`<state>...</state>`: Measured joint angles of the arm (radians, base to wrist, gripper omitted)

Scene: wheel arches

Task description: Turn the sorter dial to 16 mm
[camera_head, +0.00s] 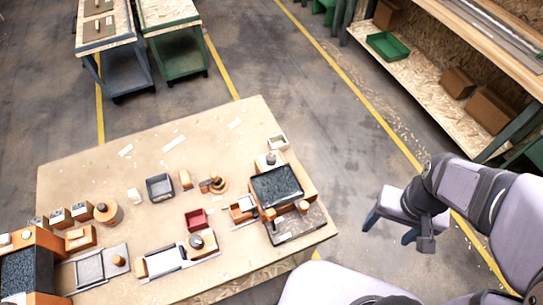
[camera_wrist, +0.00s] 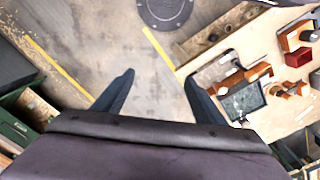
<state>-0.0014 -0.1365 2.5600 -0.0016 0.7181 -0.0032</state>
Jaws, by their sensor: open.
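My gripper (camera_head: 390,230) is open and empty over the floor to the right of the workbench (camera_head: 120,165). In the wrist view its two fingers (camera_wrist: 160,76) are spread with bare floor between them. Several wooden devices with round knobs stand on the bench, including a round wooden knob (camera_head: 107,211) at the left, a dark-topped knob (camera_head: 196,241) at the front middle and an orange round piece (camera_head: 218,184) at the middle. I cannot tell which is the sorter dial, and no 16 mm mark is readable.
A wooden device with a dark speckled panel (camera_head: 276,184) stands at the bench's right end, nearest my gripper. A red box (camera_head: 196,219) and a dark grey tray (camera_head: 160,187) sit mid-bench. A shelf (camera_head: 445,85) stands at the upper right. The floor between bench and gripper is clear.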

